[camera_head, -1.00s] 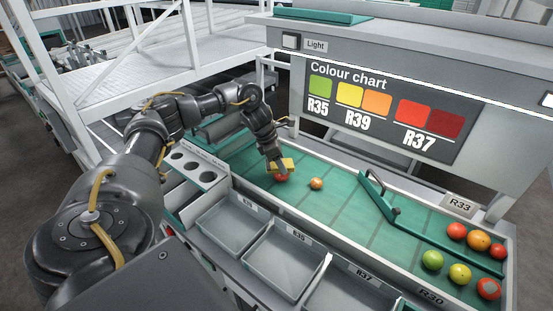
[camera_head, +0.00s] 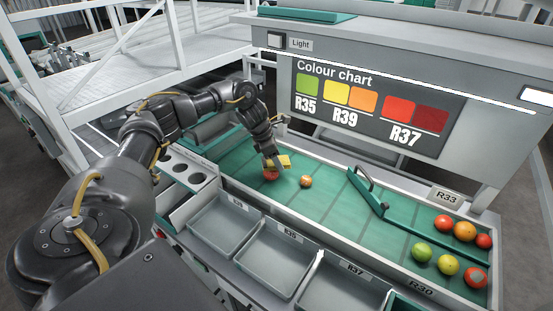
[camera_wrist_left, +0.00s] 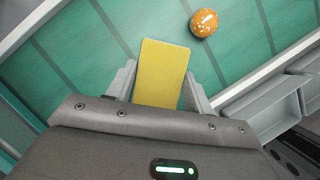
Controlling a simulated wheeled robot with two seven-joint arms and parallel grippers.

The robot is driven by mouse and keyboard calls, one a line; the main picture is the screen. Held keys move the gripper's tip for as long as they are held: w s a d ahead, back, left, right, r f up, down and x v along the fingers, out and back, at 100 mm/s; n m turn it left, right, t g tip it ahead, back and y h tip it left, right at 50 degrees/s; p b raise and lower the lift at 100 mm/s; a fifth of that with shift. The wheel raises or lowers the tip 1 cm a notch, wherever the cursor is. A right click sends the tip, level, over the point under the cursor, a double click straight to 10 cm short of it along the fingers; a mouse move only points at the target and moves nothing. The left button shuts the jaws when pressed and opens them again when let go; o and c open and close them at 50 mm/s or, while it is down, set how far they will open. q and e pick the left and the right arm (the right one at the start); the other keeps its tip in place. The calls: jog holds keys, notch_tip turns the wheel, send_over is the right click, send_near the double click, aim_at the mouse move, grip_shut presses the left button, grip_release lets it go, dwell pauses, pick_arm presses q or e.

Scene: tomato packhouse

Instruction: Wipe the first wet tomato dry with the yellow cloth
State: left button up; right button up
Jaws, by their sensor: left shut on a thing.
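My left gripper (camera_head: 272,160) is shut on the yellow cloth (camera_head: 284,161) over the green belt. The cloth also shows in the left wrist view (camera_wrist_left: 162,75), flat between the two fingers. A red tomato (camera_head: 271,174) lies on the belt right under the cloth; in the head view the cloth is at its top and appears to touch it. In the wrist view that tomato is hidden behind the cloth. An orange tomato (camera_head: 306,181) with bright spots lies apart to the right; it also shows in the wrist view (camera_wrist_left: 204,23). My right gripper is not in view.
Grey bins labelled R39, R35 and R37 (camera_head: 272,257) line the near side of the belt. A green gate bar with a handle (camera_head: 372,195) crosses the belt. Several red, orange, yellow and green tomatoes (camera_head: 448,265) lie beyond it. A colour chart (camera_head: 378,110) stands behind.

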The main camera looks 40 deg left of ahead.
pick_arm(q)
jog(key=shift+r+p, duration=2.05)
jog(key=shift+r, duration=0.8)
jog(key=shift+f, duration=0.2)
jog(key=shift+s+a+f+b, duration=0.2)
jog(key=shift+s+f+b, duration=0.05)
jog(key=shift+f+b, duration=0.55)
jog(key=shift+s+a+f+b, duration=0.2)
jog(key=shift+f+b, duration=0.55)
jog(key=shift+f, duration=0.2)
jog(key=shift+s+a+f+b, duration=0.2)
jog(key=shift+s+f+b, duration=0.05)
jog(key=shift+f+b, duration=0.55)
jog(key=shift+f, duration=0.4)
jog(key=shift+w+d, duration=0.2)
jog(key=shift+w+d, duration=0.55)
jog(key=shift+w, duration=0.15)
jog(key=shift+s+a, duration=0.1)
